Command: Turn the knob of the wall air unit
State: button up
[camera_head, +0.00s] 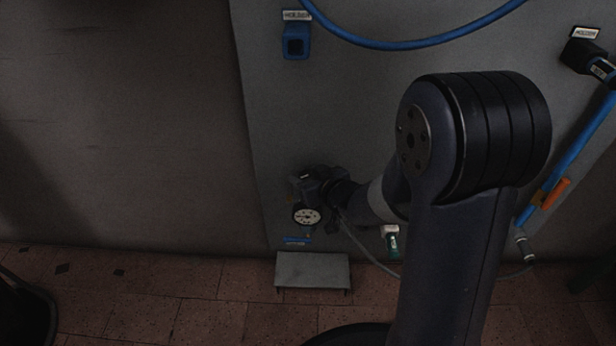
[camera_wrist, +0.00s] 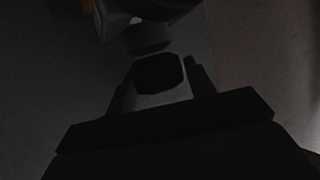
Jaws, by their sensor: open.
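The wall air unit shows in the head view as a dark body with a round white-faced gauge (camera_head: 307,216), low on the grey panel. My gripper (camera_head: 318,183) is at the top of this unit, and the knob is hidden there behind it. In the dark wrist view, my gripper (camera_wrist: 161,72) is open. A dark, blunt-cornered part that looks like the knob (camera_wrist: 157,74) shows between the two fingers. I cannot tell whether the fingers touch it. More of the unit (camera_wrist: 147,38) shows just beyond the fingertips.
A blue holder (camera_head: 296,40) is on the panel at upper left, and a black holder (camera_head: 583,52) with a blue hose is at upper right. A small grey step or shelf (camera_head: 312,271) stands below the unit. A green-tipped fitting (camera_head: 392,241) is to its right.

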jog(key=c, duration=0.7)
jog(key=shift+m+t+h, duration=0.3)
jog(key=shift+m+h, duration=0.2)
jog(key=shift+h, duration=0.1)
jog(key=shift+m+t+h, duration=0.3)
jog(key=shift+m+h, duration=0.4)
jog(key=shift+m+t+h+p, duration=0.35)
jog(key=shift+m+h, duration=0.55)
jog(key=shift+h, duration=0.3)
jog(key=m+h+p, duration=0.3)
jog(key=h+p, duration=0.1)
jog(key=p, duration=0.1)
jog(key=shift+r+m+p, duration=0.2)
jog(key=shift+m+p, duration=0.15)
jog(key=shift+m, duration=0.05)
jog(key=shift+f+m+h+p, duration=0.1)
jog(key=shift+m+h+p, duration=0.8)
jog(key=shift+p, duration=0.35)
jog(key=shift+f+h, duration=0.1)
jog(key=shift+h, duration=0.2)
